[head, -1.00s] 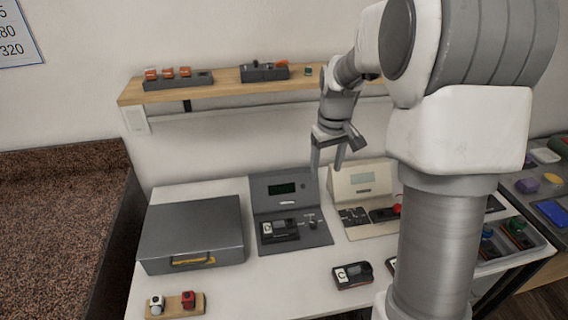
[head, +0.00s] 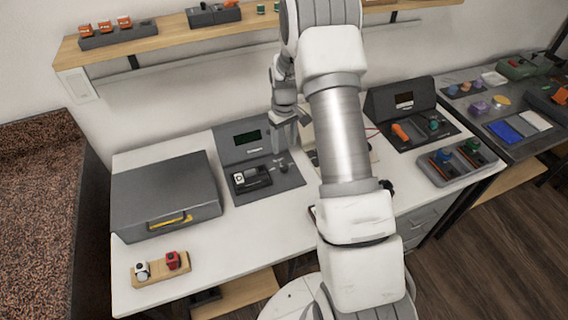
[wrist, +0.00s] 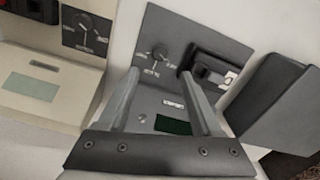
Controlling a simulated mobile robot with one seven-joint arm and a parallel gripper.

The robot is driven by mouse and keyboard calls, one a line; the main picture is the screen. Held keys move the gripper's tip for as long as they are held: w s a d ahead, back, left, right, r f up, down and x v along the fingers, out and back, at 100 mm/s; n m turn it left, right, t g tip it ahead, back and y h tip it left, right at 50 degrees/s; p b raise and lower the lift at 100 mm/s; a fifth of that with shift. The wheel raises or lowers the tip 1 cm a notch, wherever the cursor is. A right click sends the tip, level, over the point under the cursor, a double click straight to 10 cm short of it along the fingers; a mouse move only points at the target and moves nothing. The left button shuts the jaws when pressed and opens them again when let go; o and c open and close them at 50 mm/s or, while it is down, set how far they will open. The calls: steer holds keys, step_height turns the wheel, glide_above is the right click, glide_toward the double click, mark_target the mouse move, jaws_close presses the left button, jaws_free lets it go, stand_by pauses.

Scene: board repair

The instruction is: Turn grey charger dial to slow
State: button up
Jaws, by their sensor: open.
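The grey charger (head: 232,139) stands on the white table, with a dark green display and a black device docked on its base. It also shows in the wrist view (wrist: 195,31), upside down. Its small dial (wrist: 159,53) sits beside the docked device (wrist: 213,70), with marks around it too small to read. My gripper (wrist: 158,74) is open and empty, its two fingers apart on either side of the dial in the picture. I cannot tell how far above it they are. In the head view my gripper (head: 284,140) hangs over the charger's right side, by the dial.
A cream charger (wrist: 45,90) with its own dial stands beside the grey one. A grey case (head: 165,190) lies left of it, and a wooden block (head: 158,267) with two small items in front. A shelf (head: 150,42) runs along the wall above.

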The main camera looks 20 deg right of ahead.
mark_target(284, 166)
step_height(284, 166, down, 10)
steer(key=shift+f, duration=0.1)
stand_by(0.4)
jaws_close()
